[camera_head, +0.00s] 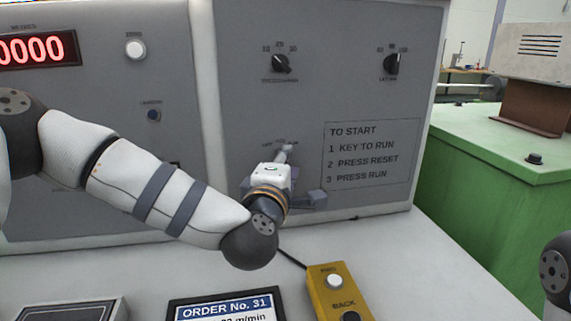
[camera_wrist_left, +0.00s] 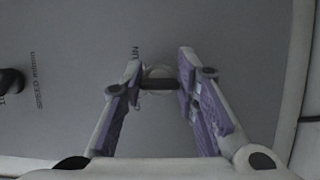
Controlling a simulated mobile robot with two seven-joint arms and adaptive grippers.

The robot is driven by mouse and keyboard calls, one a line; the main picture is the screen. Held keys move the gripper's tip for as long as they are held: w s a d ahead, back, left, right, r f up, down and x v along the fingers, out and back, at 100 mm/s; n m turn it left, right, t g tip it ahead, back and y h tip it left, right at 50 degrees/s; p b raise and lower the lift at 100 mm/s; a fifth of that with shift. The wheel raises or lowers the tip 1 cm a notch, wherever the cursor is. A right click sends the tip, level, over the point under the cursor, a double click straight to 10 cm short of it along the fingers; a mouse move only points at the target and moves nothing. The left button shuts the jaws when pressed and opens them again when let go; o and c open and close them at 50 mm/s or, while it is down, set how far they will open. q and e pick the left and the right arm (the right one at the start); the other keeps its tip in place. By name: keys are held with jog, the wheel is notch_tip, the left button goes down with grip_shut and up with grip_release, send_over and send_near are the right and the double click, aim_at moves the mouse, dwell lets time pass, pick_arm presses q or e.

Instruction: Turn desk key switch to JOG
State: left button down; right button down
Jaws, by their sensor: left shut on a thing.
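The desk key switch sits low on the grey panel, below a dial. In the head view my left arm and gripper (camera_head: 284,153) cover most of it, and only parts of its small labels show above the wrist. In the left wrist view the dark key (camera_wrist_left: 158,84) lies crosswise in front of a pale round collar (camera_wrist_left: 158,71). The two purple-padded fingers of my left gripper (camera_wrist_left: 159,77) are closed on the key's ends. Lettering beside the left fingertip is partly hidden, so I cannot tell the key's position. My right gripper is out of view.
Two black dials (camera_head: 280,63) (camera_head: 392,64) are above the switch. A printed start notice (camera_head: 372,165) is to its right. A yellow pendant (camera_head: 338,292) and an order display (camera_head: 225,307) lie on the desk in front. A green cabinet (camera_head: 500,175) stands at right.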

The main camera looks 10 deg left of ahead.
pick_arm(q)
jog(key=c, duration=1.2)
grip_release()
jog(key=shift+c, duration=0.2)
jog(key=s, duration=1.2)
